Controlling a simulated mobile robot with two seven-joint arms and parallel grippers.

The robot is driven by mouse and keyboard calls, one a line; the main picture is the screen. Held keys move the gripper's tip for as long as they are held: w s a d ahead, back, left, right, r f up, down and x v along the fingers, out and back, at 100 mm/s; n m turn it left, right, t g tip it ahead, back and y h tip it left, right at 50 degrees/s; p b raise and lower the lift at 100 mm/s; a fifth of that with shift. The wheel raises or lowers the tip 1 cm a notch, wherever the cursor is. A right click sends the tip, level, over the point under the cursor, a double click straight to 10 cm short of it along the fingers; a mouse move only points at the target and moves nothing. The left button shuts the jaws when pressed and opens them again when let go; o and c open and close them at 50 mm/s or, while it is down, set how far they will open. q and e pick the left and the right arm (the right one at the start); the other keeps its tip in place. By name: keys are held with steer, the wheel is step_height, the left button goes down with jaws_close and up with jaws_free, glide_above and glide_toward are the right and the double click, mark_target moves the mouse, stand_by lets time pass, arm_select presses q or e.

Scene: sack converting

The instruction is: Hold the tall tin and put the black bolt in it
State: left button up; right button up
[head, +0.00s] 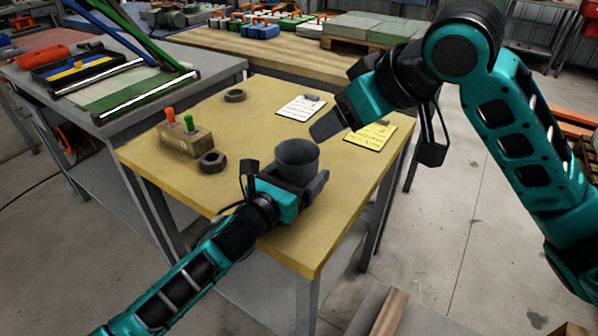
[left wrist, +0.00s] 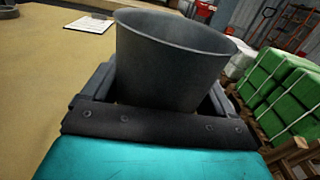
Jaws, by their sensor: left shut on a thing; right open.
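The tall tin (head: 297,160) is a dark grey, open-topped can near the right front of the yellow table (head: 255,130). My left gripper (head: 287,184) is shut on the tin, with its fingers on either side. In the left wrist view the tin (left wrist: 172,58) stands upright between the fingers, and its inner bottom is hidden. My right gripper (head: 325,127) is open, above the table just behind and to the right of the tin's rim. I cannot make out a black bolt in either view.
A dark nut (head: 212,161) and a dark ring (head: 235,96) lie on the table's left half. A wooden block (head: 187,141) holds orange- and green-handled tools. A white sheet (head: 299,108) and a yellow sheet (head: 371,136) lie behind the tin. The table's front is clear.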

arm_select(q)
steer(key=o, duration=0.8)
steer(key=shift+s, duration=0.1)
steer(key=v, duration=1.2)
steer(key=shift+d, duration=0.1)
